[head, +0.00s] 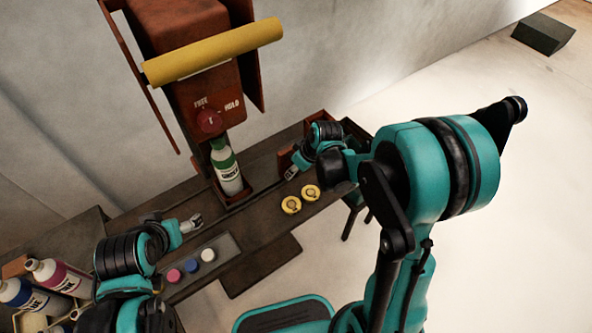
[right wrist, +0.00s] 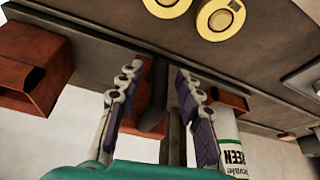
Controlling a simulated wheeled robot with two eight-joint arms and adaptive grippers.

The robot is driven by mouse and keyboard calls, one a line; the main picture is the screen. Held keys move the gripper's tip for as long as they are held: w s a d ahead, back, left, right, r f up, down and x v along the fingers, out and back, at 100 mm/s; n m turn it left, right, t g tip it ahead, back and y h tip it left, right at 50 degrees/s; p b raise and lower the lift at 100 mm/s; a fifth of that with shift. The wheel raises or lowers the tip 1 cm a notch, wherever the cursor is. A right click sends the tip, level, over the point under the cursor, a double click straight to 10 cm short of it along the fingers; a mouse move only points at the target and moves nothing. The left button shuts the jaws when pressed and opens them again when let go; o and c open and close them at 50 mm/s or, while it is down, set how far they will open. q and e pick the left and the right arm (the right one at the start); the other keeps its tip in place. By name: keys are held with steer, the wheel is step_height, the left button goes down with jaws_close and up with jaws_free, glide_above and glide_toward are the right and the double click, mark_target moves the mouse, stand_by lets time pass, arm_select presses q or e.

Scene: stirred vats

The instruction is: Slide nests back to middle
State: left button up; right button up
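A green-labelled bottle (head: 227,172) stands upright under the red machine, in a reddish nest (head: 232,200) on the dark bench. In the right wrist view the bottle (right wrist: 233,150) is at lower right, beside a reddish nest (right wrist: 230,100). Another open reddish nest (right wrist: 38,72) is at far left there. My right gripper (right wrist: 158,70) is open, with a dark upright bar (right wrist: 155,100) between its fingers; I see gaps beside it. In the head view my right gripper (head: 291,172) is right of the bottle. My left gripper (head: 196,222) is over the bench's left part, too small to read.
Two yellow round pieces (head: 301,198) lie on the bench front. A grey tray (head: 220,250) holds pink, blue and white caps. Several bottles (head: 62,277) stand at lower left.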

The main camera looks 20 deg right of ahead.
jaws_close()
steer(key=shift+a, duration=0.1)
steer(key=s+a, duration=0.3)
steer(key=a, duration=0.5)
steer(key=s+a, duration=0.3)
steer(key=a, duration=0.5)
steer(key=shift+a+b, duration=0.35)
steer(key=shift+b, duration=0.05)
steer(key=shift+s, duration=0.1)
jaws_free()
